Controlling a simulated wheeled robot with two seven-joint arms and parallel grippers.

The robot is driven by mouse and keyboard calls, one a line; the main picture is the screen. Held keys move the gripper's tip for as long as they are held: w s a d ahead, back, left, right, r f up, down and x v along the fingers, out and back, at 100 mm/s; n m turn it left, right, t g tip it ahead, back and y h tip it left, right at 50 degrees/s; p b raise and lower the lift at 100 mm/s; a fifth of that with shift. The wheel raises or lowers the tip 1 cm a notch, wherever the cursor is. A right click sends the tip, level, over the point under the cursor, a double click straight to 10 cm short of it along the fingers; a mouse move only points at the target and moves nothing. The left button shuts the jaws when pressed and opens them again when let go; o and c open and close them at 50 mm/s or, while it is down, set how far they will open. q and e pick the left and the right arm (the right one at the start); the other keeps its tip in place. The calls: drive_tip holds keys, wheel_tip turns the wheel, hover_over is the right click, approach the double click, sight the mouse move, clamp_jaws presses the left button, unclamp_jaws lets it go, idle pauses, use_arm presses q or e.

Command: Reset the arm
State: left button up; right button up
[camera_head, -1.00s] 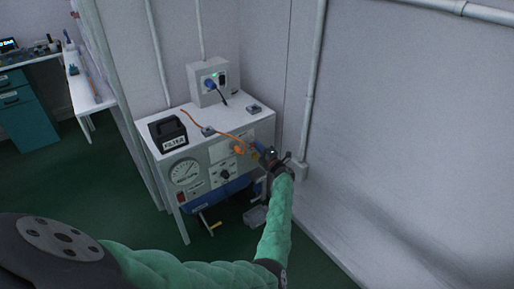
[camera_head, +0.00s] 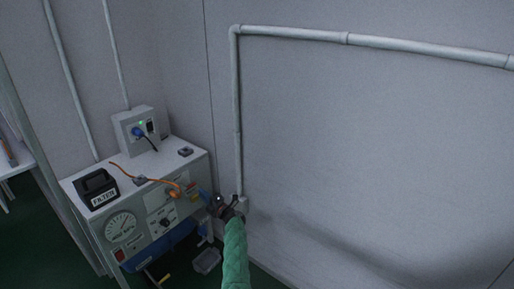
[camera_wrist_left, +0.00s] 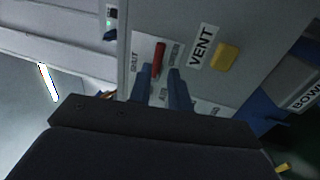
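My left gripper (camera_head: 210,197) is beside the right end of the front panel of a white bench unit (camera_head: 185,214). In the left wrist view its two blue fingers (camera_wrist_left: 162,76) are apart, with a visible gap. A red lever (camera_wrist_left: 159,55) shows just beyond the fingertips, in line with the gap; I see no grip on it. A "VENT" label (camera_wrist_left: 201,47) and a yellow button (camera_wrist_left: 227,56) are to its right. My left arm reaches in from the bottom of the head view in a green sleeve. My right gripper is in no view.
On the unit stand a black "FILTER" box (camera_head: 96,187), a grey socket box (camera_head: 136,130) with a blue plug, and an orange cable (camera_head: 150,180). A dial gauge (camera_head: 121,227) is on the front. A wall with a pipe (camera_head: 238,120) stands close on the right. A grey bin (camera_head: 207,261) is below.

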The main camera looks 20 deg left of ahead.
use_arm(q)
drive_tip(key=shift+s+f, duration=0.1)
